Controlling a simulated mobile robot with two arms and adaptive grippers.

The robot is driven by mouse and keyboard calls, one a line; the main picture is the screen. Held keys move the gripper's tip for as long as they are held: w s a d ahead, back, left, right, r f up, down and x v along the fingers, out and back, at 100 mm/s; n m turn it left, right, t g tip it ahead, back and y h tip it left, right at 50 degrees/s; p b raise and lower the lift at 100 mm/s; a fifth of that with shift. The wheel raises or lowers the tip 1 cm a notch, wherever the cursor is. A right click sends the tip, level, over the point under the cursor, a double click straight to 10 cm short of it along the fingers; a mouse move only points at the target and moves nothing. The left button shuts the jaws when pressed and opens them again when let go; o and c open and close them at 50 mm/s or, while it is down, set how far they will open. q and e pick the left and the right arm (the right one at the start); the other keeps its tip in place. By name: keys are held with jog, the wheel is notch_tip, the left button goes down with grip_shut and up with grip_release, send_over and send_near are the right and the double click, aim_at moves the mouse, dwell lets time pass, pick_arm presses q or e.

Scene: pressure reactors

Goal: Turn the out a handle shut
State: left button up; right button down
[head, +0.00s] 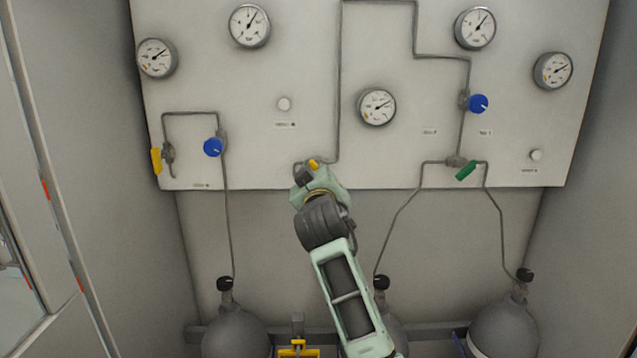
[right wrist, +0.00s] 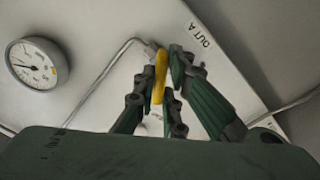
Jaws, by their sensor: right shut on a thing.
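The out a handle is a yellow lever. In the right wrist view the yellow handle (right wrist: 160,76) sits between the fingers of my right gripper (right wrist: 158,88), beside the label OUT A (right wrist: 201,36). The gripper is shut on it. In the head view my right gripper (head: 305,176) is at the lower edge of the white panel, and only a small yellow end of the handle (head: 313,164) shows; the rest is hidden by the gripper. My left gripper is not in view.
The white panel (head: 230,90) carries several gauges, pipes, two blue knobs (head: 213,147) (head: 478,103), another yellow handle (head: 156,160) at left and a green handle (head: 466,171) at right. Grey gas cylinders (head: 236,332) stand below. Side walls close in left and right.

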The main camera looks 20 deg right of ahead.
jog(key=shift+f+m+b, duration=0.1)
jog(key=shift+m+b, duration=1.15)
jog(key=shift+m, duration=2.35)
jog(key=c, duration=1.8)
grip_release()
notch_tip(320, 180, up, 10)
jog(key=shift+r, duration=0.1)
